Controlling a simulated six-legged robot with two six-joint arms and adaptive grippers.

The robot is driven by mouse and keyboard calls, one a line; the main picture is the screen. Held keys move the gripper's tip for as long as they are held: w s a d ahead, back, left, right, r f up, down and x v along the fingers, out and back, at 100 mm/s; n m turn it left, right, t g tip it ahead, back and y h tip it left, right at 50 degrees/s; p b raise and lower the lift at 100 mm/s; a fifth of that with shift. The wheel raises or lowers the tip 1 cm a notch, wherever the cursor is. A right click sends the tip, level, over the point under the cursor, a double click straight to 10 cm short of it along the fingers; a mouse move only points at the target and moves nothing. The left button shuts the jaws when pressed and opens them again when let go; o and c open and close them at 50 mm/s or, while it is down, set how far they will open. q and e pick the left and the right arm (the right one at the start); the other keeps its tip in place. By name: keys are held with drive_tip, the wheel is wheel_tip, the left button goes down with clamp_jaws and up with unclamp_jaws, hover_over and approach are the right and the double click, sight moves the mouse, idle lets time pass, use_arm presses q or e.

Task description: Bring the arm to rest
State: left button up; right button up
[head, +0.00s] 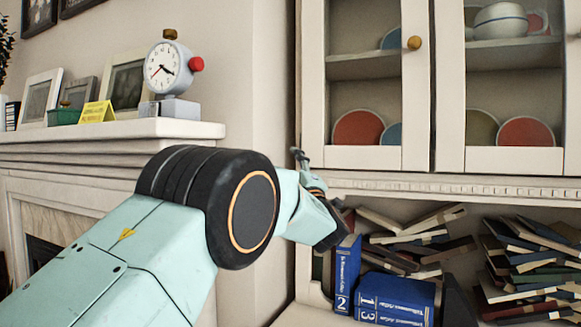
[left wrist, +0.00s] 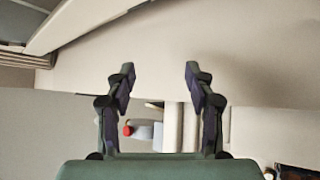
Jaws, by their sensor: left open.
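My left arm comes in from the lower left in the head view, pale green with a big black joint, and reaches toward the cabinet. My left gripper (head: 301,160) is at its far end, small and partly hidden behind the wrist, in front of the wall edge beside the cabinet. In the left wrist view the gripper (left wrist: 160,78) has its two dark fingers spread wide apart. Nothing is between the fingertips; pale surfaces show behind them. My right gripper is in neither view.
A shelf (head: 180,128) at left holds a stopwatch-like clock (head: 162,70) and picture frames. A glass-door cabinet (head: 417,120) with dishes stands at right. Below it are blue books (head: 395,300) and piles of loose books (head: 530,262), close to my left wrist.

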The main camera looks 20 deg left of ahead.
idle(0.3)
use_arm(q)
drive_tip(key=s+d+f+m+g+h, duration=0.15)
drive_tip(key=f+m+h, duration=0.55)
drive_tip(key=f, duration=0.9)
drive_tip(key=s+d+f+m+g+h, duration=0.15)
drive_tip(key=f+m+h, duration=0.25)
drive_tip(key=f+m, duration=0.75)
drive_tip(key=s+d+f+g+h, duration=0.1)
drive_tip(key=s+f, duration=0.4)
drive_tip(key=f, duration=0.3)
drive_tip(key=s+f+g+h, duration=0.1)
drive_tip(key=s+f, duration=0.3)
drive_tip(key=f, duration=0.4)
drive_tip(key=s+d+f+m+g+h, duration=0.1)
drive_tip(key=s+f+g, duration=0.2)
drive_tip(key=s+f, duration=0.55)
drive_tip(key=s+d+f+m+g, duration=0.1)
drive_tip(key=s+f+g, duration=0.35)
drive_tip(key=s, duration=0.75)
drive_tip(key=s+f+g, duration=0.2)
drive_tip(key=s+f, duration=0.1)
drive_tip(key=s, duration=0.9)
drive_tip(key=s+f+g+h, duration=0.1)
drive_tip(key=s+f+g, duration=0.2)
drive_tip(key=s, duration=1)
drive_tip(key=shift+d+m, duration=0.25)
drive_tip(key=shift+m, duration=0.2)
